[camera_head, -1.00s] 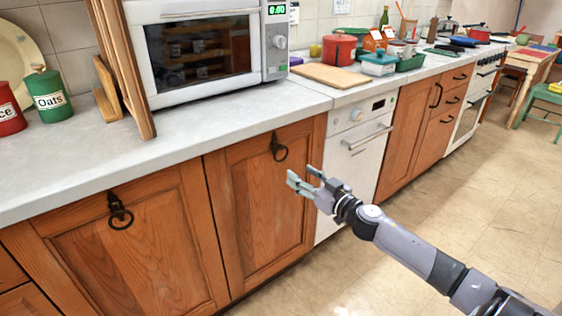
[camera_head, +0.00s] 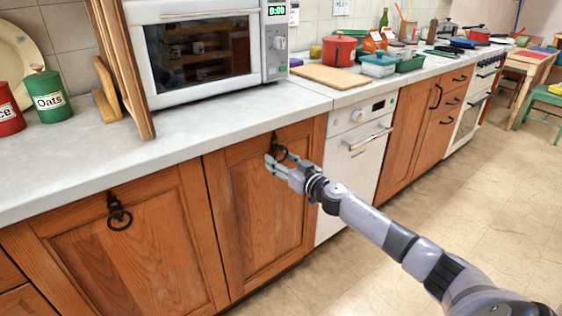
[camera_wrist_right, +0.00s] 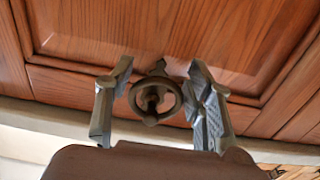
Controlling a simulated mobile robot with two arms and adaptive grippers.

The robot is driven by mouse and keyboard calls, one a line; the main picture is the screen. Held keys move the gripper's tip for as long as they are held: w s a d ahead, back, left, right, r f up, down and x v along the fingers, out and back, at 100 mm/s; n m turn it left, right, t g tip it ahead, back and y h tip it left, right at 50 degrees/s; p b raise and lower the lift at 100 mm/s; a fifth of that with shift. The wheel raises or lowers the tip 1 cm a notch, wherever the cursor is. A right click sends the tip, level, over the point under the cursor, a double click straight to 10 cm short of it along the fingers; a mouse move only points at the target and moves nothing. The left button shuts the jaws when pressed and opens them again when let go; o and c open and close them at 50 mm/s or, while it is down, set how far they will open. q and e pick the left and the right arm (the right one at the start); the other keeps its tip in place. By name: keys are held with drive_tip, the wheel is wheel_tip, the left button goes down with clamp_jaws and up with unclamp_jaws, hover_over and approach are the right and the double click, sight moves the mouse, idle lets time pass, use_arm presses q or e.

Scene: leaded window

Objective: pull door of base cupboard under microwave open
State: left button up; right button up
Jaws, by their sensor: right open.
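The wooden base cupboard door (camera_head: 258,215) under the microwave (camera_head: 200,50) is shut. Its dark ring handle (camera_head: 279,148) hangs near the door's top right. My right gripper (camera_head: 270,162) is open at the ring, its fingers partly covering the ring's lower part in the head view. In the right wrist view the ring (camera_wrist_right: 155,98) lies between the two spread fingers of my right gripper (camera_wrist_right: 158,92). A gap shows on its left; the right finger is close to it, and I cannot tell whether they touch. My left gripper is not in view.
A second cupboard door (camera_head: 140,250) with its own ring handle (camera_head: 119,217) is on the left. A white appliance (camera_head: 352,170) with a bar handle stands right of the door. The worktop (camera_head: 180,135) overhangs above. The tiled floor (camera_head: 440,200) in front is clear.

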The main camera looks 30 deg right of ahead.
clamp_jaws()
idle(0.6)
